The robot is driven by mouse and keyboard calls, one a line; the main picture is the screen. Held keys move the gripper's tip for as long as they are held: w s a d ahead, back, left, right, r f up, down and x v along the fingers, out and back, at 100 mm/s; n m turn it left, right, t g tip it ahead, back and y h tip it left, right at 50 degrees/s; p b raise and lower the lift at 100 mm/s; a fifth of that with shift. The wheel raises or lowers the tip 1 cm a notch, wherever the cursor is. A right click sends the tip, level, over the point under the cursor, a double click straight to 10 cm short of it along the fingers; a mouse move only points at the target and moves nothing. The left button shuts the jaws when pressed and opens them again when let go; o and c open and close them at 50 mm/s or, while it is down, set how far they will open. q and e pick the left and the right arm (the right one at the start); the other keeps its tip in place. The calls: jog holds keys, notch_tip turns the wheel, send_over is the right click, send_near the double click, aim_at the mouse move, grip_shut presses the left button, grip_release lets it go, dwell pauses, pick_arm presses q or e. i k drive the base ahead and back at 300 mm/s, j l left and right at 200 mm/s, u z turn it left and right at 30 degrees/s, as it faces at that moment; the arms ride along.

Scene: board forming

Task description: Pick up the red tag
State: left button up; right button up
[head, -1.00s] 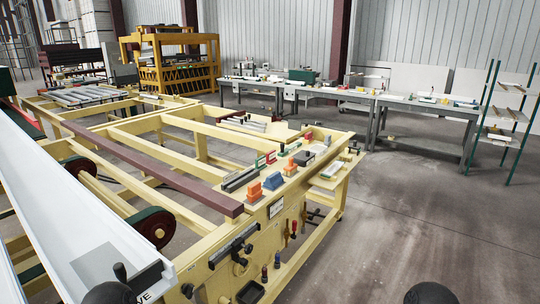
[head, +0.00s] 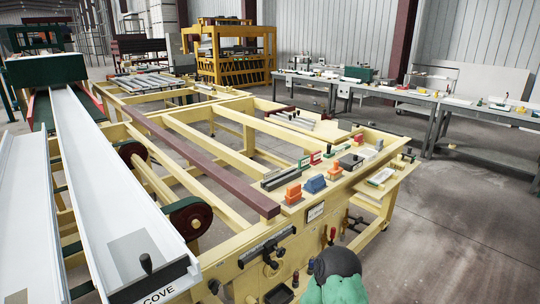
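A small red tag (head: 316,158) stands upright on the tool ledge at the near right end of the yellow frame. A green tag (head: 304,163) of similar form stands just left of it. Both are small and their faces are hard to read. A dark and green rounded part at the bottom middle looks like part of my own arm. No gripper fingers show, so neither gripper can be placed relative to the red tag.
Orange blocks (head: 293,194), a blue block (head: 315,184) and a dark box (head: 350,162) share the ledge. The yellow frame (head: 240,240) stands in front, with a long white channel (head: 110,200) at left. Open floor (head: 455,230) lies right.

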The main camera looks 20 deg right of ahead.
aim_at(316, 156)
jog(key=i+l+u, duration=0.2)
jog(key=l+u, duration=0.15)
jog(key=l, duration=0.45)
jog(key=i+l+u, duration=0.15)
jog(key=l+u, duration=0.25)
jog(key=l, duration=0.4)
jog(key=l+u, duration=0.35)
jog(key=l, duration=0.45)
